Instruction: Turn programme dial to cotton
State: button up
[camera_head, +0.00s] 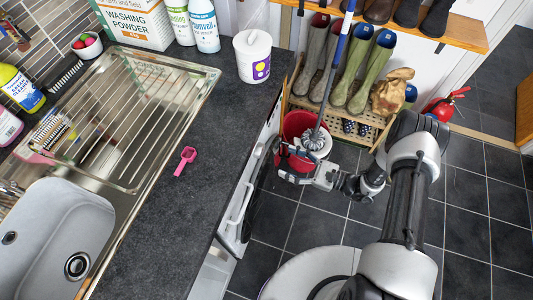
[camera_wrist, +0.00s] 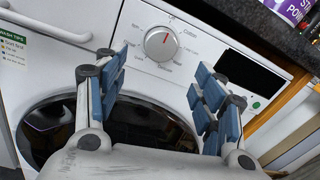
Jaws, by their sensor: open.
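The programme dial (camera_wrist: 161,43) is a round silver-grey knob on the white washing machine's control panel (camera_wrist: 207,50), in the wrist view. A small red mark shows on the dial, and small programme words ring it, too fine to read surely. My gripper (camera_wrist: 160,82) is open and empty, its blue-padded fingers spread to the left and right below the dial and apart from it. In the head view my gripper (camera_head: 297,172) is at the machine's front, which shows edge-on (camera_head: 246,190); the dial is hidden there.
A dark display (camera_wrist: 250,73) is right of the dial, and a drawer handle (camera_wrist: 45,27) is left. The round door (camera_wrist: 110,122) lies below. In the head view, a red bucket (camera_head: 297,124) with a mop stands beside my gripper. The dark worktop (camera_head: 190,215) overhangs the machine.

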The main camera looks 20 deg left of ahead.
aim_at(262, 152)
jog(key=a, duration=0.3)
jog(key=a+b, duration=0.1)
jog(key=a, duration=0.1)
jog(key=w+a, duration=0.1)
jog(key=a, duration=0.2)
jog(key=shift+a, duration=0.35)
jog(key=shift+c, duration=0.5)
jog(key=c, duration=1)
